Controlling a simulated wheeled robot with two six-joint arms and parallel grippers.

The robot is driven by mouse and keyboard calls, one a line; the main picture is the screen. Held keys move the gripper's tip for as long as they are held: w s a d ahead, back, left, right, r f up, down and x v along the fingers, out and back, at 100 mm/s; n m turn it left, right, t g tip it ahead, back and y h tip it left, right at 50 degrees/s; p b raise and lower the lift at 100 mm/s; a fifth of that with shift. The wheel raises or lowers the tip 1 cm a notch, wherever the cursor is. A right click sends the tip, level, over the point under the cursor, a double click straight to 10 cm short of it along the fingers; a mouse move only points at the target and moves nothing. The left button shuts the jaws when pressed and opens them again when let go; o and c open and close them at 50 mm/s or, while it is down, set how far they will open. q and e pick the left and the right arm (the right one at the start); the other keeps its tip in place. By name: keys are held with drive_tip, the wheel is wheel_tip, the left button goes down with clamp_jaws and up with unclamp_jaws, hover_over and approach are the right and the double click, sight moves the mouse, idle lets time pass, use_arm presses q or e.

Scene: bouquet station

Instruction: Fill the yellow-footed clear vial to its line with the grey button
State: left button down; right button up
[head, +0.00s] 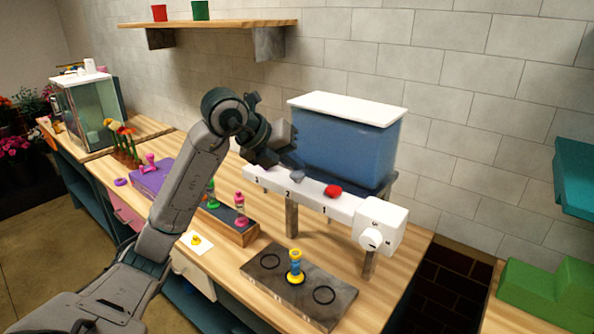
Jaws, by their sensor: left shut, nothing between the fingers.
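The yellow-footed vial (295,268) stands upright on a dark slab (262,260), at the slab's middle ring. Its middle looks bluish; its line and fill level are too small to read. The grey button (297,176) sits on top of the white dispenser bar (312,197), near the number 2. A red button (333,190) is to its right, near the number 1. My left gripper (290,162) is shut and empty, with its tips just above and behind the grey button; I cannot tell whether they touch. My right gripper is out of view.
A blue tank with a white lid (347,108) stands behind the bar. A white box with a dial (372,240) is at the bar's right end. A wooden rack (236,232) with pink and green vials lies left. Green blocks (545,290) are far right.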

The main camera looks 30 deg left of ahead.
sight(293, 176)
use_arm(q)
drive_tip(key=shift+r, duration=0.3)
wheel_tip(293, 176, up, 5)
drive_tip(key=p, duration=0.4)
idle(1.3)
idle(1.2)
idle(0.8)
wheel_tip(293, 176, up, 4)
drive_tip(key=p, duration=0.5)
drive_tip(key=shift+f+p, duration=0.1)
drive_tip(key=shift+p, duration=0.2)
drive_tip(key=shift+f, duration=0.15)
